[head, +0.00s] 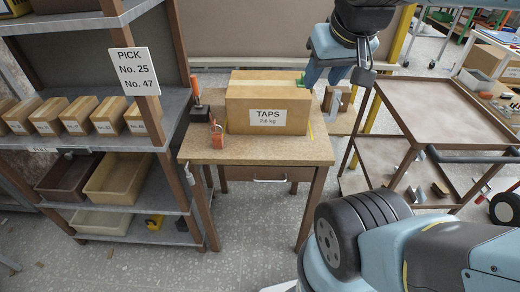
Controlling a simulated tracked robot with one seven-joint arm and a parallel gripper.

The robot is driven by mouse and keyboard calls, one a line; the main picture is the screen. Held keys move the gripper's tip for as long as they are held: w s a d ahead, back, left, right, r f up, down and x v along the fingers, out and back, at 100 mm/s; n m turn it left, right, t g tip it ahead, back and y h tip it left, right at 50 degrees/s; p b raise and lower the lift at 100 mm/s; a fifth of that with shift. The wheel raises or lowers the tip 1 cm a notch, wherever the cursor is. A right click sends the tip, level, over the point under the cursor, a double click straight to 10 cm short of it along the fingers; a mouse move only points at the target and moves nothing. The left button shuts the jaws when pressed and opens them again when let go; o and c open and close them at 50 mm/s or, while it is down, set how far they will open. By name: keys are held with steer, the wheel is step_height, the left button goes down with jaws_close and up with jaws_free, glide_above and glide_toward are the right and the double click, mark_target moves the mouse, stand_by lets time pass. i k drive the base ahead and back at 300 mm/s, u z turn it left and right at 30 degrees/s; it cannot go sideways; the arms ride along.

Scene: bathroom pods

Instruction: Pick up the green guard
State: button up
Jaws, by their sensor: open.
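A small green piece (301,78), which may be the green guard, shows just behind the back right corner of the cardboard box on the small table. Most of it is hidden, and its shape cannot be made out. My gripper (337,78) hangs at the upper middle of the head view, to the right of this green piece and behind the box. Its fingers are apart, and nothing shows between them. I cannot tell how far it is above the table or whether it is near the green piece in depth.
The box (268,103) labelled TAPS stands on the wooden table (255,152). A red-handled tool (197,92) and a small reddish item (217,138) are at its left. Shelving (95,145) with cartons stands left. A brown trolley (455,110) stands right.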

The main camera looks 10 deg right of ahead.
mark_target(300, 83)
steer(key=z, duration=1.5)
steer(key=i, duration=0.1)
steer(key=u, duration=3)
steer(key=k, duration=1.3)
steer(key=z, duration=1)
steer(key=i, duration=1)
steer(key=u, duration=0.15)
